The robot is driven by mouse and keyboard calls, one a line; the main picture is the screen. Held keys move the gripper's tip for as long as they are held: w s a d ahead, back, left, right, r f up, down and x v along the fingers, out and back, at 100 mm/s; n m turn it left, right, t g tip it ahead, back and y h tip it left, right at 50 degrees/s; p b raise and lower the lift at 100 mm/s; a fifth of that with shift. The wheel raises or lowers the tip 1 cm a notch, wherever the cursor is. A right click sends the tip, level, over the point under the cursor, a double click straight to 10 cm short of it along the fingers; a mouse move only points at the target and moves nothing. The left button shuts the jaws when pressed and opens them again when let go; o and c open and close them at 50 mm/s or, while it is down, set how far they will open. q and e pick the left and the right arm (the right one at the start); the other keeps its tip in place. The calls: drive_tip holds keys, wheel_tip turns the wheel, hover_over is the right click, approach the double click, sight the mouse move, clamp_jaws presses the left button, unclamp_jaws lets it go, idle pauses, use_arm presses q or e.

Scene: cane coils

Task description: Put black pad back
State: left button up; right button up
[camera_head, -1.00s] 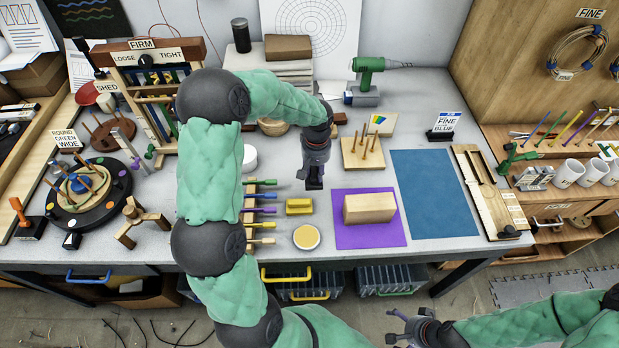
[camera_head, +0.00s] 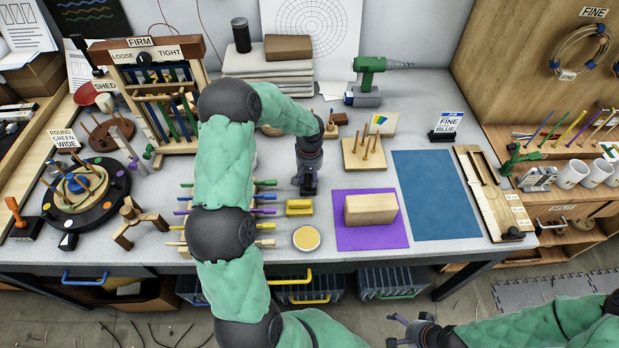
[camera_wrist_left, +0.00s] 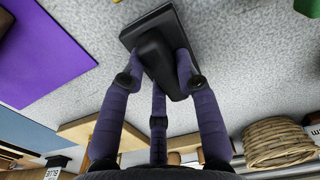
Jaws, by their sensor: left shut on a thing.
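The black pad (camera_wrist_left: 150,28) is a flat dark block with a raised rounded grip, low over or on the grey table; whether it touches is unclear. My left gripper (camera_wrist_left: 158,75) is shut on its grip with purple fingers around it. In the head view this gripper (camera_head: 307,183) points down behind the yellow block (camera_head: 299,207), and the black pad is mostly hidden under it. My right gripper (camera_head: 398,330) is at the bottom, in front of the table, with its fingers spread and nothing between them.
A purple mat (camera_head: 372,240) with a wooden block (camera_head: 371,209) lies to the right, beside a blue mat (camera_head: 435,200). A round yellow-topped tin (camera_head: 306,238) and coloured-handled tools (camera_head: 264,211) are close by. A pegged wooden block (camera_head: 363,154) stands behind to the right.

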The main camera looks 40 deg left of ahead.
sight(310, 178)
use_arm(q)
drive_tip(key=shift+f, duration=0.2)
drive_tip(key=o, duration=1)
drive_tip(key=shift+r, duration=0.1)
drive_tip(key=shift+r, duration=0.15)
wheel_tip(310, 178, up, 12)
drive_tip(key=p, duration=0.2)
